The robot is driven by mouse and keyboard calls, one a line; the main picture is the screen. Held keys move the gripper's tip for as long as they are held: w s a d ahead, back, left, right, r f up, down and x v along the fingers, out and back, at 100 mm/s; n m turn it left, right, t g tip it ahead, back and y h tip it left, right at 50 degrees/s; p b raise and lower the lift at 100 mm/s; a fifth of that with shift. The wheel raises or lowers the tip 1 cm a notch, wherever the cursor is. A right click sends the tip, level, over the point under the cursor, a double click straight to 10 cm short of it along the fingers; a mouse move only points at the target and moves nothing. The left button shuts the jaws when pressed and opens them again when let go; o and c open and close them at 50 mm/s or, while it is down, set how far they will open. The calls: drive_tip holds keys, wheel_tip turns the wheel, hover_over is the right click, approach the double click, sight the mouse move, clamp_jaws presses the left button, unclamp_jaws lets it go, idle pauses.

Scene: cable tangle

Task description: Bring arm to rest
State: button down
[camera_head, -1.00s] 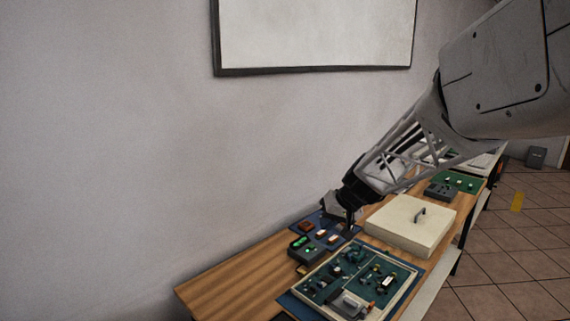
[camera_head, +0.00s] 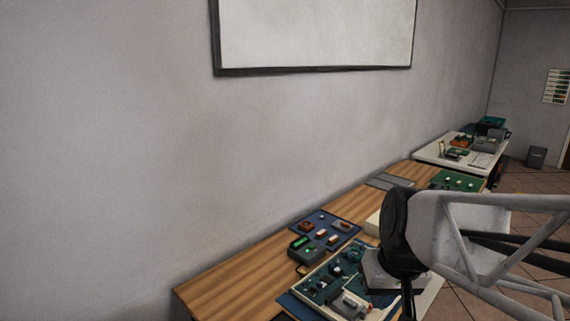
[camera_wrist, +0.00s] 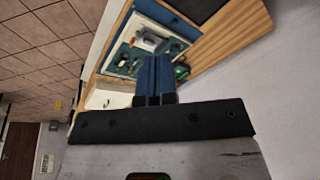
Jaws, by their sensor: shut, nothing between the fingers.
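My arm comes in from the right in the head view, with its black wrist joint in front of the workbench (camera_head: 240,278). My gripper (camera_head: 408,305) hangs at the front right of the open case, partly cut off by the lower edge. In the wrist view my gripper's two blue fingers (camera_wrist: 155,60) are together, with nothing visible between them. The open case (camera_head: 316,268) holds several small parts in green compartments; my arm hides its right side. The case also shows beyond the fingers in the wrist view (camera_wrist: 122,38).
A cream lid (camera_head: 373,222) lies behind the case, mostly hidden by my arm. A dark box with green lights (camera_head: 303,247) and a blue mat with small parts (camera_head: 326,223) are at the back left. The bench's left end is bare. A white table (camera_head: 434,153) stands farther back.

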drive_tip(key=s+d+f+h, duration=0.1)
drive_tip(key=s+d, duration=0.1)
drive_tip(key=s, duration=0.5)
drive_tip(key=shift+s+f+m+h, duration=0.2)
drive_tip(key=shift+s+m+h, duration=0.1)
